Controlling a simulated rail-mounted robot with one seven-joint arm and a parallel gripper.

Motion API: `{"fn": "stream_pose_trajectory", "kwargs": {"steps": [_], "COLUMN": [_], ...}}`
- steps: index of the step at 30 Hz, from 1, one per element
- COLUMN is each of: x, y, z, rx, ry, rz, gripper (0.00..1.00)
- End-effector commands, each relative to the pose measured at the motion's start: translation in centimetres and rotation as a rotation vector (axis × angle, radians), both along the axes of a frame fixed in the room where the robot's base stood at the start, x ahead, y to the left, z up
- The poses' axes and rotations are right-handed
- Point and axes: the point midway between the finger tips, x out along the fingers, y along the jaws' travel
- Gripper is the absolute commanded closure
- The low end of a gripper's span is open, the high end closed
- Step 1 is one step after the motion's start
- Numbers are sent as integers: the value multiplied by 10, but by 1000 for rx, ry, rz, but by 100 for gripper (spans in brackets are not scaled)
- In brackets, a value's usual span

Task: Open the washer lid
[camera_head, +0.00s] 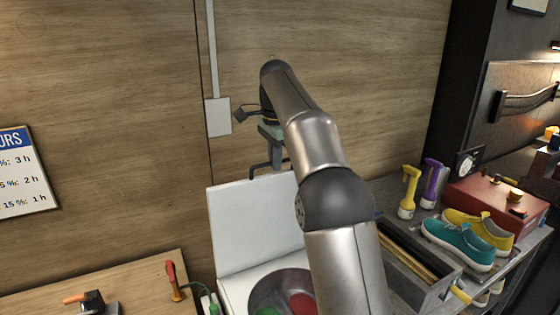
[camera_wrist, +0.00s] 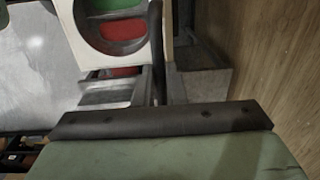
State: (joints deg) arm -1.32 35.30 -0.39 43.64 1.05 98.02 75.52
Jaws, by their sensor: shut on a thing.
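The white washer lid (camera_head: 252,228) stands raised and nearly upright at the back of the washer (camera_head: 232,294) in the head view. The round metal drum (camera_head: 262,292) is exposed, with green and red things inside. My gripper (camera_head: 268,173) is at the top edge of the lid, its dark fingers shut there on the lid; the exact contact is too small to see. In the wrist view, a dark narrow finger (camera_wrist: 157,55) points toward the washer's drum opening (camera_wrist: 112,30), where green and red also show. My arm hides the lid's right side and part of the washer.
A wooden wall (camera_head: 120,110) stands close behind my gripper. Right of the washer are an open grey bin (camera_head: 425,278), yellow and purple spray bottles (camera_head: 409,192), teal and yellow sneakers (camera_head: 458,244) and a red box (camera_head: 490,200). A wooden table (camera_head: 130,290) with tools is at left.

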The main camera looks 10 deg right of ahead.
Motion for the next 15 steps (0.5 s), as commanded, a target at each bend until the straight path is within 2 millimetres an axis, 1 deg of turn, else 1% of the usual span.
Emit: {"fn": "stream_pose_trajectory", "kwargs": {"steps": [1,8,9,10,11,15], "x": [1,1,1,1,1,1], "y": [3,3,2,2,2,1], "z": [-11,-11,-11,-11,-11,-8], "rx": [3,3,2,2,2,0], "ry": [18,18,18,18,18,13], "rz": [5,5,5,5,4,2], "gripper": [100,100,81,73,68,68]}}
